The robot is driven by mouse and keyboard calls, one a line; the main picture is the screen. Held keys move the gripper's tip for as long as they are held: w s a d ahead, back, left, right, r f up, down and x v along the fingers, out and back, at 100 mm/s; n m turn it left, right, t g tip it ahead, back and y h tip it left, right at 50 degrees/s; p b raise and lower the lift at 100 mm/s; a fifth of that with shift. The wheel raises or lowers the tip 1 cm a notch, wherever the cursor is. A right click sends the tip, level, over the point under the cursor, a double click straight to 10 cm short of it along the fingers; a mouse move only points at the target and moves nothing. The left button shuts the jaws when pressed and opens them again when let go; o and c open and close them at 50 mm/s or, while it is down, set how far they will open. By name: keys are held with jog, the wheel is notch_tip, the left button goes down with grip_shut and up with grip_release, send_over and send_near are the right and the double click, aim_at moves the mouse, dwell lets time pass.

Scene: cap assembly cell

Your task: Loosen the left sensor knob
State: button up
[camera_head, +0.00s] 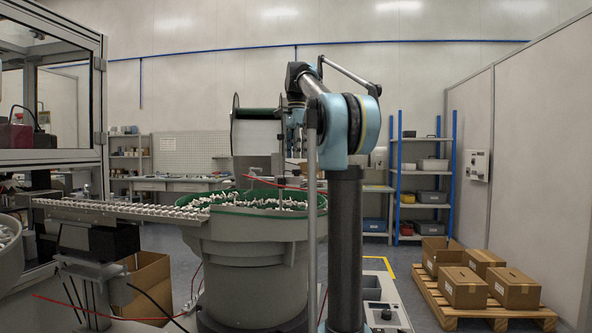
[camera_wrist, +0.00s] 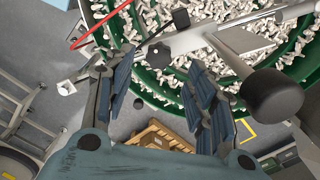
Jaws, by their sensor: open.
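In the wrist view my gripper (camera_wrist: 160,78) is open, with its two blue-padded fingers apart and nothing between them. A small black knob (camera_wrist: 158,55) on a thin metal bar shows just beyond the gap between the fingertips, apart from them. A second black knob (camera_wrist: 181,18) lies further up. A large dark round-ended knob or cylinder (camera_wrist: 272,97) is close to the camera, right of the right finger. I cannot tell for certain which is the left sensor knob. In the head view the gripper and the knobs are too small or hidden to make out.
The green-lined feeder bowl (camera_head: 240,214) holds many white parts; its green rim also shows in the wrist view (camera_wrist: 150,88). A linear track (camera_head: 120,208) runs left from it. A red cable (camera_wrist: 97,28) crosses nearby. Boxes on a pallet (camera_head: 430,293) stand at the right.

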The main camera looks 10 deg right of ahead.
aim_at(297, 172)
jog(key=shift+f, duration=2.7)
jog(key=c, duration=1.1)
